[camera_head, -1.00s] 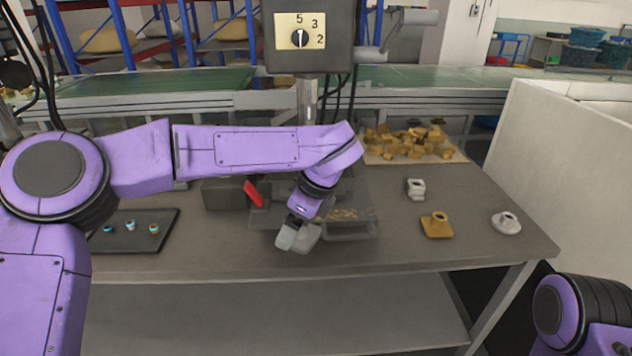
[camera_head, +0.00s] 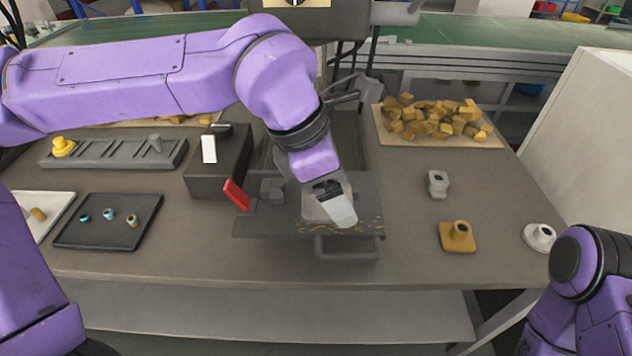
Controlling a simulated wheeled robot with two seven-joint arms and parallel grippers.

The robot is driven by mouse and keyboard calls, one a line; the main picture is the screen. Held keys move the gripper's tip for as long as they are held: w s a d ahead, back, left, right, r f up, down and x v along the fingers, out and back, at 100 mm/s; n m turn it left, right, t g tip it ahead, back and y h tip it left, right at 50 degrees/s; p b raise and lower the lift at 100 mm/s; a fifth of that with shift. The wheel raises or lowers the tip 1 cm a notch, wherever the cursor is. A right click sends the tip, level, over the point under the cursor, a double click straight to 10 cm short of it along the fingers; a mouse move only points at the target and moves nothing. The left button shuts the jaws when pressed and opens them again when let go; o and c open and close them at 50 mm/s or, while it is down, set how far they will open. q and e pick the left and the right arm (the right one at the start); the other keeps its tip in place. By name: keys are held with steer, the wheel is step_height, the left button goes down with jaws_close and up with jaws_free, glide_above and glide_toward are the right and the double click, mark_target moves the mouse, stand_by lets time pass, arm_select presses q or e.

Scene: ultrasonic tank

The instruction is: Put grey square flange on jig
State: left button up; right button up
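My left gripper (camera_head: 336,202) comes down over the jig (camera_head: 270,222), a dark flat fixture with a handle at its front and a red lever on its left. A light grey squarish piece (camera_head: 314,208), which looks like the grey square flange, shows at the fingers, just above or on the jig plate. The fingers seem shut on it. The gripper hides much of it, and I cannot tell whether it touches the jig. My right arm shows at the lower right edge; its gripper is out of view.
On the table's right are a small grey fitting (camera_head: 438,184), a gold square flange (camera_head: 457,237) and a white flange (camera_head: 540,236). A tray of gold blocks (camera_head: 450,139) is behind. A dark tray (camera_head: 120,238) with small parts and a grey rack (camera_head: 110,156) lie left.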

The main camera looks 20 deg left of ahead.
arm_select(q)
steer(key=w+a+f+p, duration=0.1)
steer(key=w+a+f, duration=0.1)
steer(key=w+f, duration=0.1)
steer(key=w+a+f+p, duration=0.1)
steer(key=w+a+f, duration=0.1)
steer(key=w+f, duration=0.1)
steer(key=w+a+f+p, duration=0.1)
steer(key=w+a+f, duration=0.1)
steer(key=w, duration=0.3)
steer(key=shift+a+f, duration=0.4)
steer(key=shift+f, duration=0.2)
step_height(320, 180, down, 4)
steer(key=shift+w+a+r, duration=0.1)
steer(key=shift+w+r, duration=0.05)
steer(key=shift+r, duration=0.05)
steer(key=o, duration=1.1)
steer(key=v, duration=1.2)
steer(key=shift+r, duration=0.1)
